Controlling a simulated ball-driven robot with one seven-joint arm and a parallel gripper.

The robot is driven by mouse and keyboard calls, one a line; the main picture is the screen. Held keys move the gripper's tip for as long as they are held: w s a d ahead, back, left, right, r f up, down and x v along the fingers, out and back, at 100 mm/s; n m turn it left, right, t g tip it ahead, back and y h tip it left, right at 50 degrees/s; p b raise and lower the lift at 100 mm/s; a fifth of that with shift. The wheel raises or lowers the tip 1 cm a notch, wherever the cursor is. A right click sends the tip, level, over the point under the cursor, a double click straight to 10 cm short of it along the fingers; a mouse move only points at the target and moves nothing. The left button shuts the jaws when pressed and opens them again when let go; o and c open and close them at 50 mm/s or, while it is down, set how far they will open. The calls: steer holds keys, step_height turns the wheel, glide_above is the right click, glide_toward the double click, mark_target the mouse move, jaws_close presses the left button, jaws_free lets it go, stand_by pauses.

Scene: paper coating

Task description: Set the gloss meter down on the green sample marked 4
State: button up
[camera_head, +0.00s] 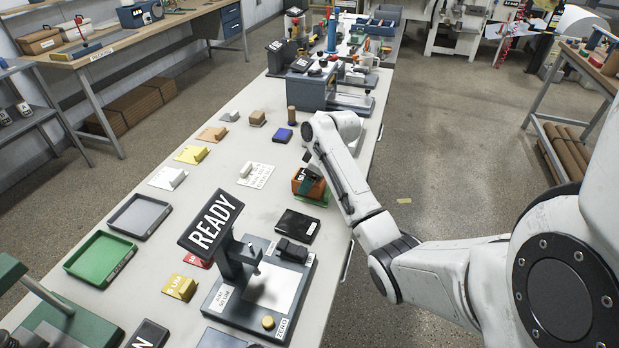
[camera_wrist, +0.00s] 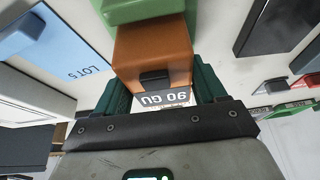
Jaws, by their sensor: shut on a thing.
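The gloss meter (camera_head: 304,181) is an orange-brown block. In the wrist view, the meter (camera_wrist: 150,52) shows a dark button and a small display reading "90 GU" upside down. My gripper (camera_wrist: 160,82) is shut on it, with a dark green finger on either side. A green sample (camera_head: 318,201) shows just under and beside the meter in the head view. In the wrist view, a green block (camera_wrist: 140,9) lies right at the meter's far end. The number on the green piece is hidden. I cannot tell whether the meter touches the sample.
A blue sample (camera_wrist: 40,42) marked "LOT 5" lies beside the meter. A printed white card (camera_head: 257,175) lies left of the meter. A black flat case (camera_head: 297,226) and the READY stand (camera_head: 212,225) are nearer.

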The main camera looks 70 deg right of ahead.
stand_by(0.3)
steer(key=o, duration=1.5)
steer(key=shift+s, duration=0.1)
steer(key=v, duration=1)
steer(key=shift+s+r, duration=0.15)
steer(key=shift+r, duration=0.2)
